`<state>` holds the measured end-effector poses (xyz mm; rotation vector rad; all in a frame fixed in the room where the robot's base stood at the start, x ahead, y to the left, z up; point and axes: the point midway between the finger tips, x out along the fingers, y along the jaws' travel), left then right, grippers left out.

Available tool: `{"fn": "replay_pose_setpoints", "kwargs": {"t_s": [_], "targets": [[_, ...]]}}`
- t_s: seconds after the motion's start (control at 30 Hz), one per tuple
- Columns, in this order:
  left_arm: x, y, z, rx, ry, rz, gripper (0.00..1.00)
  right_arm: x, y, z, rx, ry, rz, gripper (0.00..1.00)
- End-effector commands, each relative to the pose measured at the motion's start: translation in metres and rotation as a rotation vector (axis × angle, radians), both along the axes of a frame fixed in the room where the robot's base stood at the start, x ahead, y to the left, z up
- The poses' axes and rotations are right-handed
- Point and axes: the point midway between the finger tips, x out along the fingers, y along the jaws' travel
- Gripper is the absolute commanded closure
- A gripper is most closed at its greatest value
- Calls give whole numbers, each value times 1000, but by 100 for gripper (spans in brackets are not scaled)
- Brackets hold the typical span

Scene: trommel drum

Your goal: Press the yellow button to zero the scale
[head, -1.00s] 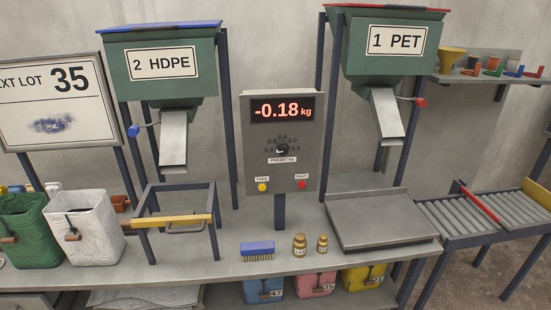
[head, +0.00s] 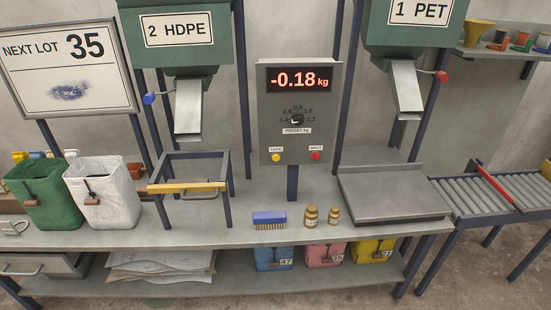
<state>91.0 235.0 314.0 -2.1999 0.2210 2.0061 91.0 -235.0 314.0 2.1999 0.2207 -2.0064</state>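The yellow button (head: 276,157) is on the lower left of the grey control panel (head: 268,130), under a small label that seems to read TARE. A red button (head: 315,155) sits to its right. The panel's display (head: 299,79) reads -0.18 kg in red, above a black preset dial (head: 297,119). The scale's flat grey platform (head: 395,205) is on the bench right of the panel and is empty. Neither of my grippers is in the head view.
Hoppers marked 2 HDPE (head: 177,30) and 1 PET (head: 417,12) hang above the bench. Green (head: 45,195) and white (head: 103,190) bags are left; a roller conveyor (head: 470,196) is right.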

Motion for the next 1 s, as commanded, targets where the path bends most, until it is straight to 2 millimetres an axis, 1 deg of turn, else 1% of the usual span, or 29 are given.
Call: {"fn": "replay_pose_setpoints", "kwargs": {"t_s": [0.3,0.37,0.4,0.47,0.5,0.53,1.0], "targets": [[0,0,0,0,0,0,60,0,0,0,0,0,0,60],[0,0,0,0,0,0,60,0,0,0,0,0,0,70],[0,0,0,0,0,0,60,0,0,0,0,0,0,78],[0,0,0,0,0,0,60,0,0,0,0,0,0,90],[0,0,0,0,0,0,60,0,0,0,0,0,0,98],[0,0,0,0,0,0,60,0,0,0,0,0,0,100],[0,0,0,0,0,0,60,0,0,0,0,0,0,100]]}}
